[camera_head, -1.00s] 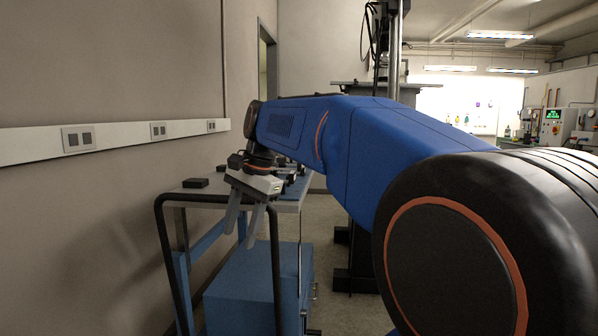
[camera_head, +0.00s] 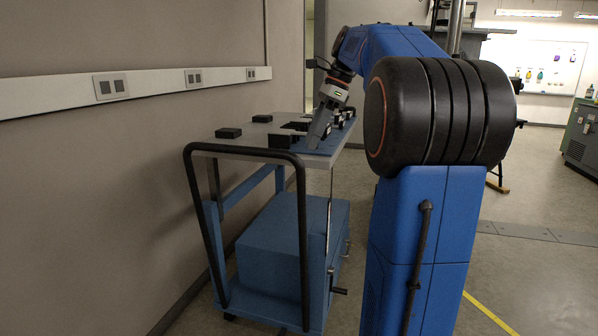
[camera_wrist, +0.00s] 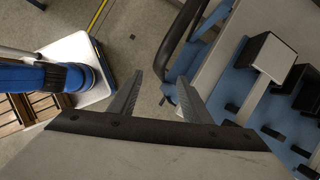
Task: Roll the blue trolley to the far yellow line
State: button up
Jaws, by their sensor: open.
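The blue trolley (camera_head: 290,240) stands by the left wall, with a grey top, a blue box on its lower deck and a black tubular handle (camera_head: 302,220) at its near end. My gripper (camera_head: 318,138) is open and empty, pointing down by the right side of the trolley's top in the head view. In the wrist view a curved black handle bar (camera_wrist: 180,38) shows beyond and between my open fingers (camera_wrist: 160,78); I see no contact. A yellow line (camera_head: 490,314) lies on the floor at lower right; I cannot tell whether it is the far one.
Black blocks (camera_head: 229,132) lie on the trolley's top. The wall with its white socket rail (camera_head: 140,85) runs close along the trolley's left. Wooden slatted boards (camera_wrist: 40,105) show at the left of the wrist view. Open floor (camera_head: 535,200) lies to the right.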

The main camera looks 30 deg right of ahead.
jog(key=x, duration=1.4)
jog(key=shift+f, duration=0.15)
grip_shut()
dwell(1.1)
